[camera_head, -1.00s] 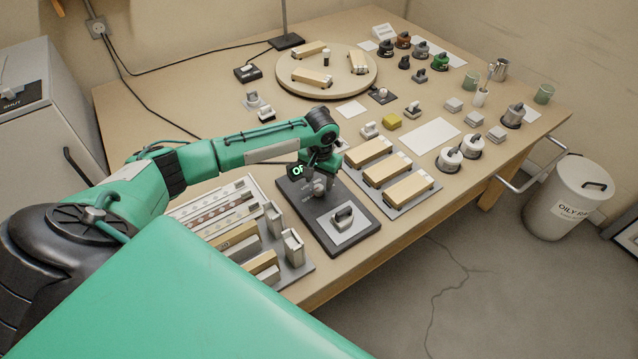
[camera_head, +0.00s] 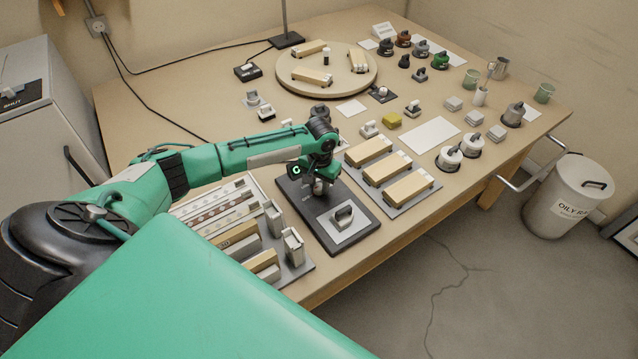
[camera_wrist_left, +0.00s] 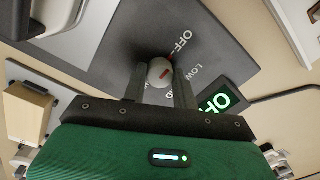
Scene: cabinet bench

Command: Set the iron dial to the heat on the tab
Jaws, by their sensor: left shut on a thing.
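The dial knob is a small light round knob (camera_wrist_left: 160,72) with a red mark, on a dark panel (camera_head: 296,208). My left gripper (camera_head: 318,184) stands over the panel and is shut on the knob, a finger on each side in the wrist view. White lettering reading OFF and LOW shows on the panel by the knob. A red line shows near OFF. A small black display (camera_wrist_left: 228,96) with glowing pale green letters is partly covered by my gripper, so its full word cannot be read. My right gripper is not in view.
A grey handle on a pale plate (camera_head: 343,218) sits at the panel's near end. A tray with wood-topped blocks (camera_head: 410,187) stands right of it, and a rack of strips and blocks (camera_head: 218,208) left. A round turntable (camera_head: 345,88) is at the back.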

